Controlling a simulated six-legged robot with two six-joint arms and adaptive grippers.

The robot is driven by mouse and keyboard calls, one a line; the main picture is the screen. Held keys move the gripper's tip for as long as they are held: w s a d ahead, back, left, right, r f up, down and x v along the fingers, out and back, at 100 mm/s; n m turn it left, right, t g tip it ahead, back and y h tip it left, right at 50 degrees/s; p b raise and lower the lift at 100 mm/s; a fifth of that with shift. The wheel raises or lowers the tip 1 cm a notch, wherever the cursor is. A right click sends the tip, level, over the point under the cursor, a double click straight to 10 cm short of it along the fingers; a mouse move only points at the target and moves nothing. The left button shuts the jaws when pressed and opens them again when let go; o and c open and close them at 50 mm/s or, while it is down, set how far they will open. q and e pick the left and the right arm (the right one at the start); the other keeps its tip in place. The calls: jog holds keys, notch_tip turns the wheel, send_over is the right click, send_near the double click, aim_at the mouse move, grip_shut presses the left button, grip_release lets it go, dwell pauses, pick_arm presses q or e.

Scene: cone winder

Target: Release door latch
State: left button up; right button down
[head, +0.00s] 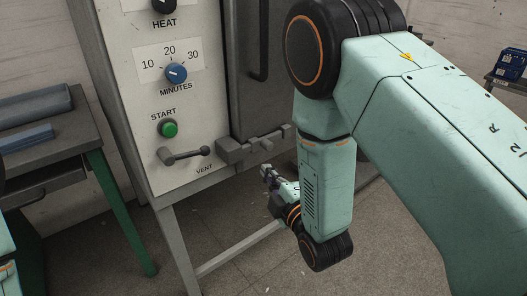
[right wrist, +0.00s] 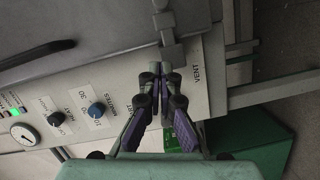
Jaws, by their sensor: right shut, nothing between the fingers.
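The door latch (head: 236,152) is a grey block and bar low on the machine, across the seam between the control panel and the dark door (head: 242,60). It also shows at the top middle of the right wrist view (right wrist: 163,20). My right gripper (head: 266,170) is just below the latch in the head view, its fingers shut and empty. In the right wrist view its fingertips (right wrist: 162,70) are close to the near end of the latch; I cannot tell whether they touch it. My left gripper is not in view.
The panel has a VENT lever (head: 185,155) left of the latch, a green START button (head: 169,129) and a blue MINUTES knob (head: 176,73). A door handle (right wrist: 38,54) shows in the right wrist view. A green-legged bench (head: 75,142) stands left. The floor below is clear.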

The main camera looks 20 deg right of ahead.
aim_at(273, 137)
jog(key=w+b, duration=0.1)
jog(key=w, duration=0.2)
jog(key=w+d+f+b, duration=0.1)
jog(key=w, duration=0.3)
jog(key=w+b, duration=0.1)
jog(key=w, duration=0.2)
jog(key=shift+w+d+f, duration=0.2)
jog(key=shift+w+f, duration=0.05)
jog(key=shift+w, duration=0.15)
jog(key=shift+w+d+f, duration=0.1)
jog(key=shift+w+d, duration=0.05)
jog(key=shift+d, duration=0.3)
jog(key=shift+w+d, duration=0.3)
jog(key=shift+d, duration=0.55)
jog(key=shift+w+d, duration=0.3)
jog(key=shift+d, duration=0.6)
jog(key=shift+w+d, duration=0.3)
jog(key=shift+d, duration=0.55)
